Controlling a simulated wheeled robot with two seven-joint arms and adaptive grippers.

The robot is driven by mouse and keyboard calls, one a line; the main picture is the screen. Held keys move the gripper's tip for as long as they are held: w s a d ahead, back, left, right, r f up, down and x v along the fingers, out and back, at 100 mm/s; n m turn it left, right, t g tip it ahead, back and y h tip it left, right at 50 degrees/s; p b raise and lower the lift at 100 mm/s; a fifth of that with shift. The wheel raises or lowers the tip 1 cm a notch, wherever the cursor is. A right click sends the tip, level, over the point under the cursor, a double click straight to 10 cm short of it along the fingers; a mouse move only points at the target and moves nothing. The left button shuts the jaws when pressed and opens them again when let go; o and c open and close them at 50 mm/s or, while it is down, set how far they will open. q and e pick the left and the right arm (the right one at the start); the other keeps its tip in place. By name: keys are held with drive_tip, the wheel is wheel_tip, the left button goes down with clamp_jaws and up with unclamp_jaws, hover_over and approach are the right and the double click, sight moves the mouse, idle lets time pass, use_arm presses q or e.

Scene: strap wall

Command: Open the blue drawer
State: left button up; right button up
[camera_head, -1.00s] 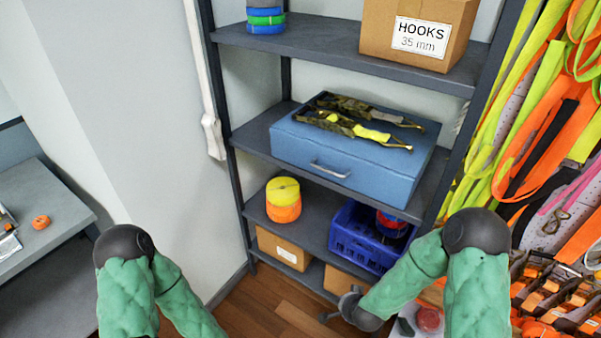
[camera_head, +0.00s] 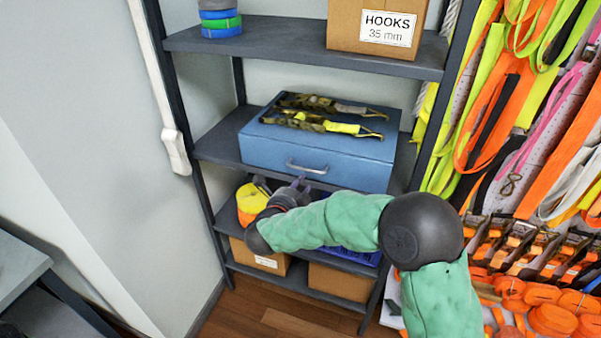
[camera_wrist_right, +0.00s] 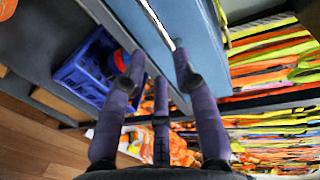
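The blue drawer (camera_head: 320,169) is the front of a blue box on the middle shelf, with a silver bar handle (camera_head: 307,168). It looks shut. My right gripper (camera_head: 284,186) is just below and left of the handle in the head view. In the right wrist view its purple fingers (camera_wrist_right: 159,68) are spread and empty. The handle (camera_wrist_right: 160,24) lies just beyond the fingertips, and I see no clear contact. My left gripper is not in view.
Two straps with metal hooks (camera_head: 318,118) lie on the box. A yellow and orange roll (camera_head: 250,204) sits close to my right gripper on the shelf below, near a blue crate (camera_wrist_right: 92,68). Shelf posts (camera_head: 186,120) bound the sides. Straps hang at the right.

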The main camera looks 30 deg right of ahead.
sight(311, 171)
drive_tip(key=b+x, duration=0.1)
drive_tip(key=x, duration=0.9)
clamp_jaws()
